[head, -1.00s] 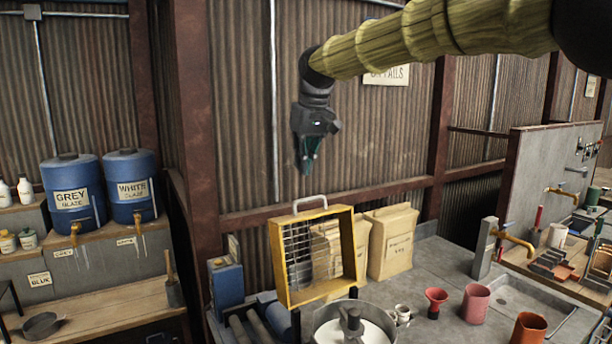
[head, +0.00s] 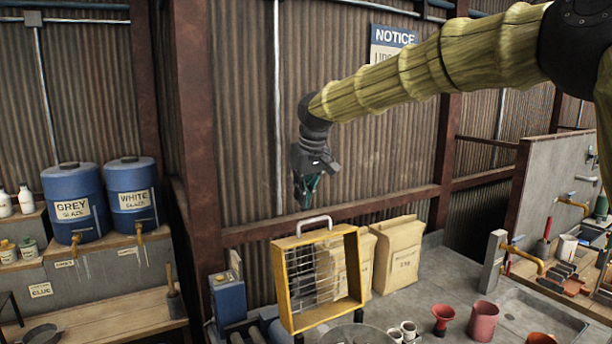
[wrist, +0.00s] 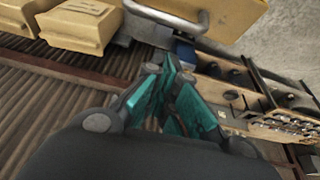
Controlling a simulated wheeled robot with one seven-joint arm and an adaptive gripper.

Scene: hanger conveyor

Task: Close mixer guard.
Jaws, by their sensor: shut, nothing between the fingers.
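The mixer guard (head: 353,262) is a yellow frame with a wire grid. It stands raised, nearly upright, behind the mixer bowl (head: 350,334), which is cut off by the bottom edge of the head view. A grey loop handle (head: 314,219) is on the guard's top edge. My gripper (head: 303,203) points down just above the handle, slightly left of it in the head view. Its teal fingers are shut and empty. In the wrist view the handle (wrist: 165,19) lies just beyond the fingertips (wrist: 164,66); I see no clear contact.
Paper sacks (head: 397,255) stand right of the guard, and a blue box (head: 227,297) stands to its left. Small cups, a red funnel (head: 443,318) and a reddish jug (head: 482,321) are on the counter. The corrugated wall is behind my gripper.

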